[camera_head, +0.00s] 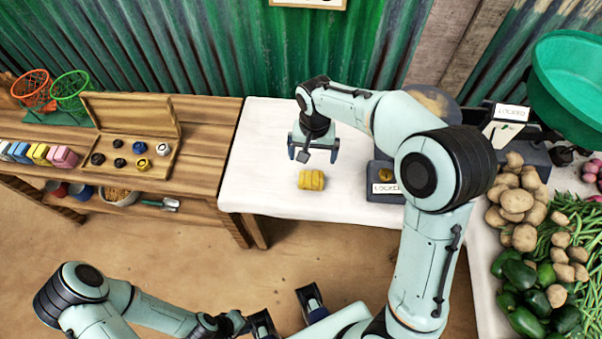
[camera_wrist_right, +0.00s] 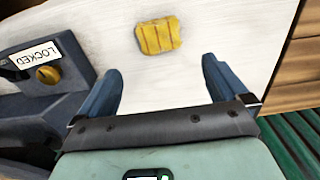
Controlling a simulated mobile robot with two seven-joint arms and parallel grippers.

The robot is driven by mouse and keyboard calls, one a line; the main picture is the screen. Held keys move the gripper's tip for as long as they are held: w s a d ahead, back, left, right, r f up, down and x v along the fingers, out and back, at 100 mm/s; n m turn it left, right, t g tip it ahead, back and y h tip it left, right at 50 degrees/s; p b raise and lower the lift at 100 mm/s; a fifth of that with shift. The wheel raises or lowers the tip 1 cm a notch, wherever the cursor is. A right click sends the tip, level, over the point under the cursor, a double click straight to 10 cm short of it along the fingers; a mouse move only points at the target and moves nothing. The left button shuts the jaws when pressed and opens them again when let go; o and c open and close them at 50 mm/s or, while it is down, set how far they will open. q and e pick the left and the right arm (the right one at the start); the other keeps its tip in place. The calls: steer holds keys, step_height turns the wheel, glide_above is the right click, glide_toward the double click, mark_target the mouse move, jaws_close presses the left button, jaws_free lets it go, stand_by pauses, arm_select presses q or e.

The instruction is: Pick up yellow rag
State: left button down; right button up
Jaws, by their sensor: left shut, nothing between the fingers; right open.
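The yellow rag (camera_head: 311,180) lies folded on the white-topped table (camera_head: 262,190), close to its front edge. It also shows in the right wrist view (camera_wrist_right: 158,36), beyond the fingertips and roughly in line with the gap between them. My right gripper (camera_head: 314,151) is open and empty above the table, just behind the rag in the head view; its fingers show apart in the right wrist view (camera_wrist_right: 161,70). My left gripper (camera_head: 286,312) is low at the bottom of the head view, away from the table, shut and empty.
A dark box with a LOCKED label (camera_head: 384,195) stands right of the rag. Potatoes (camera_head: 516,202), green peppers (camera_head: 524,280) and beans fill the right side. White tabletop around the rag is clear.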

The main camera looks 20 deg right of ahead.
glide_above(312, 176)
step_height(312, 176, down, 6)
steer(key=shift+s+f+b, duration=0.1)
steer(key=shift+f+b, duration=0.15)
steer(key=shift+b, duration=0.1)
steer(key=shift+a+f, duration=0.1)
steer(key=shift+f, duration=2.9)
steer(key=c, duration=1)
